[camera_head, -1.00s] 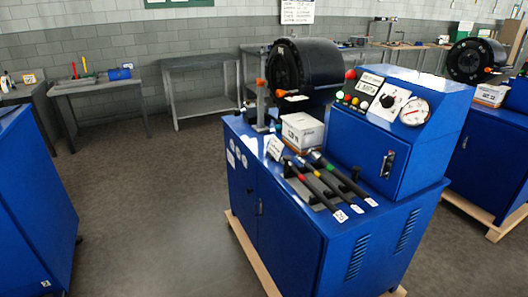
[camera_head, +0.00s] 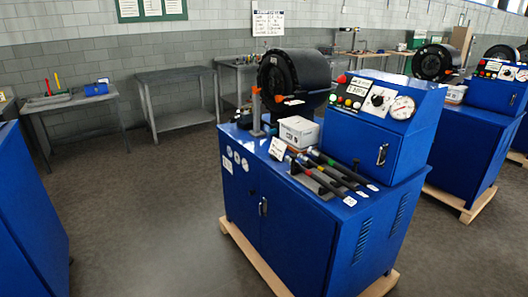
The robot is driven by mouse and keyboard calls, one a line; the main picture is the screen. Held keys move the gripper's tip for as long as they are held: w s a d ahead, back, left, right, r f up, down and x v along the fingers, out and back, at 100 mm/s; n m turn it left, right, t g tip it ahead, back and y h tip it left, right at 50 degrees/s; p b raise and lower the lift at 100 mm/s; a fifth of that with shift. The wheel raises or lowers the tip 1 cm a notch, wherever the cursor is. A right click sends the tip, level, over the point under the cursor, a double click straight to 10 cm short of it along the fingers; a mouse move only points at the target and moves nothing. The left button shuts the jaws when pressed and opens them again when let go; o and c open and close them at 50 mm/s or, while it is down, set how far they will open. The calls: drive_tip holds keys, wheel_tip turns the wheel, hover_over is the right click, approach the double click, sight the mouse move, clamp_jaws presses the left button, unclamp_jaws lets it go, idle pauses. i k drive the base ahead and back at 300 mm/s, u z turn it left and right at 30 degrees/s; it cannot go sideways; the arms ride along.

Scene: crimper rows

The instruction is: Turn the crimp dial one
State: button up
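The crimp dial (camera_head: 376,99) is a dark knob on a white plate on the sloped blue control panel of the nearest crimper (camera_head: 290,222). A round white gauge (camera_head: 402,108) sits right of it. A small display (camera_head: 359,87) and several coloured buttons sit left of it. The dial's marks are too small to read. Other crimpers stand behind on the right, one with a similar panel (camera_head: 497,70). My gripper is not in view.
Several black-handled rods (camera_head: 335,176) and a white box (camera_head: 298,131) lie on the crimper's top. A wooden pallet (camera_head: 254,262) juts out below. Another blue cabinet (camera_head: 28,220) stands at the left edge. Open floor (camera_head: 150,220) lies between. Grey tables (camera_head: 177,100) line the back wall.

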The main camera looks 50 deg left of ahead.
sight(377, 101)
drive_tip(key=z, duration=0.7)
drive_tip(key=k, duration=0.15)
drive_tip(key=u, duration=2.55)
drive_tip(key=i, duration=1)
drive_tip(key=u, duration=0.15)
drive_tip(key=k, duration=0.55)
